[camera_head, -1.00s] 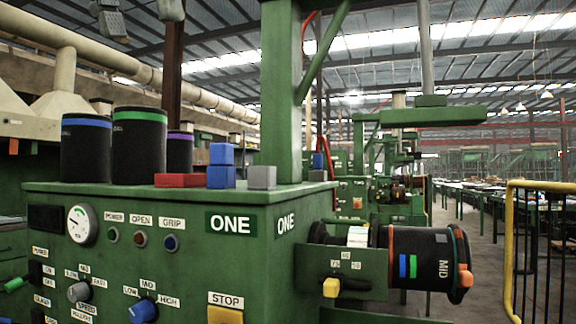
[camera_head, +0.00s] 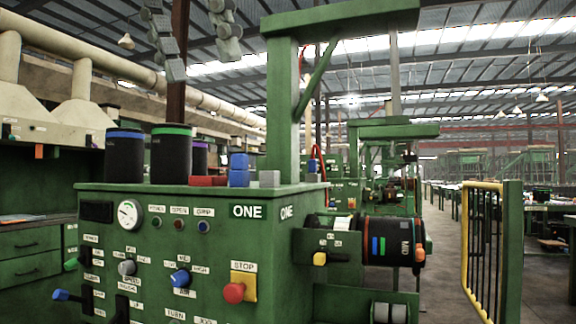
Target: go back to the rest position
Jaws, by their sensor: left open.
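My left gripper (camera_head: 201,58) hangs from the top edge of the head view, left of the green post. Its two grey fingers are apart with nothing between them. It is in front of the camera, clear of the green machine ONE (camera_head: 255,240) as seen in the picture. My right gripper is not in view. Black sleeves with a blue band (camera_head: 125,158), a green band (camera_head: 171,158) and a purple band (camera_head: 200,158) stand upright on the machine's top.
Red (camera_head: 205,181), blue (camera_head: 239,170) and grey (camera_head: 269,178) blocks sit on the machine top. The front panel has knobs, levers and a red stop button (camera_head: 234,292). A yellow-railed gate (camera_head: 482,240) stands at right. Open grey floor (camera_head: 445,270) lies between machine and gate.

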